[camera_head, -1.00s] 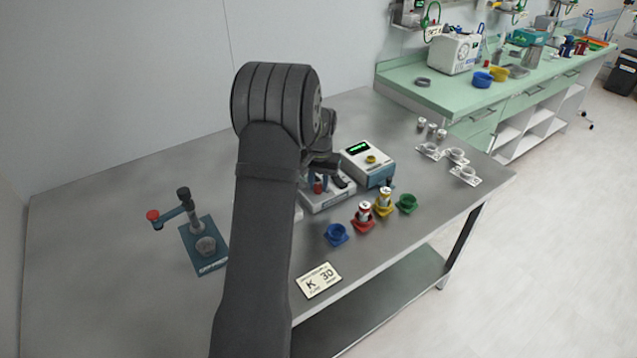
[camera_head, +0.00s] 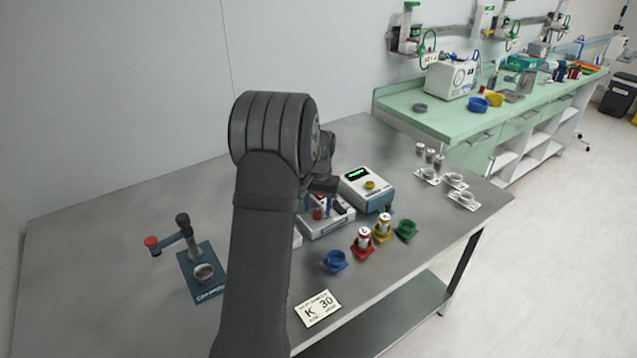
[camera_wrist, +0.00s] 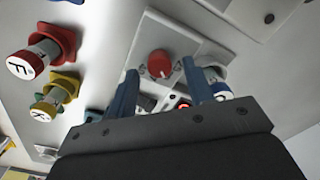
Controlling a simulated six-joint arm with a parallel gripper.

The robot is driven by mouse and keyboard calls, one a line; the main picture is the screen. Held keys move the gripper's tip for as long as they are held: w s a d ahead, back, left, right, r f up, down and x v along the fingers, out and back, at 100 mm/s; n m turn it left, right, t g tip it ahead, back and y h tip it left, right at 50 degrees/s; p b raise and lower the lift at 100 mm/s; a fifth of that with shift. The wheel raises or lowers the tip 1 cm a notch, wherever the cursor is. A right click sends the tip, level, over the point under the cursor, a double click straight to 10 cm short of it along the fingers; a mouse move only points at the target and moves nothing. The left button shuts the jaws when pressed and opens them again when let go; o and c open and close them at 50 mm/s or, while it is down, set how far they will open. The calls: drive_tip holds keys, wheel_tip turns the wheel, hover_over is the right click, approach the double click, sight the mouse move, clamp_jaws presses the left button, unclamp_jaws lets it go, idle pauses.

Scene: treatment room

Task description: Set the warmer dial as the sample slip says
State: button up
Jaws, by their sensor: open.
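A red dial (camera_wrist: 160,64) with a white pointer mark sits on a pale panel in the wrist view. It also shows as a red knob (camera_head: 318,213) on a low white unit (camera_head: 330,222) in the head view. My gripper (camera_wrist: 159,72) is open, its blue fingers on either side of the dial; I cannot tell whether they touch it. The sample slip (camera_head: 318,308) lies at the table's front edge and reads "K 30", with smaller print unclear.
Blue (camera_head: 335,261), red (camera_head: 362,252), yellow (camera_head: 382,236) and green (camera_head: 407,230) holders stand in front of the units. The red and yellow ones hold vials marked F (camera_wrist: 24,66) and K (camera_wrist: 44,110). A teal stand (camera_head: 203,280) is at left.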

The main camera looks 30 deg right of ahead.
sight(318, 211)
wheel_tip(318, 211, up, 16)
drive_tip(key=shift+s+d+r, duration=0.15)
drive_tip(key=shift+s, duration=0.05)
idle(0.5)
drive_tip(key=f, duration=1.7)
drive_tip(key=shift+w+f, duration=0.2)
drive_tip(key=shift+f, duration=0.1)
drive_tip(key=shift+a+f, duration=0.2)
drive_tip(key=shift+r+n, duration=0.2)
drive_tip(key=shift+n, duration=0.6)
drive_tip(key=n, duration=0.6)
wheel_tip(318, 211, up, 10)
drive_tip(key=shift+d, duration=0.15)
idle(1.0)
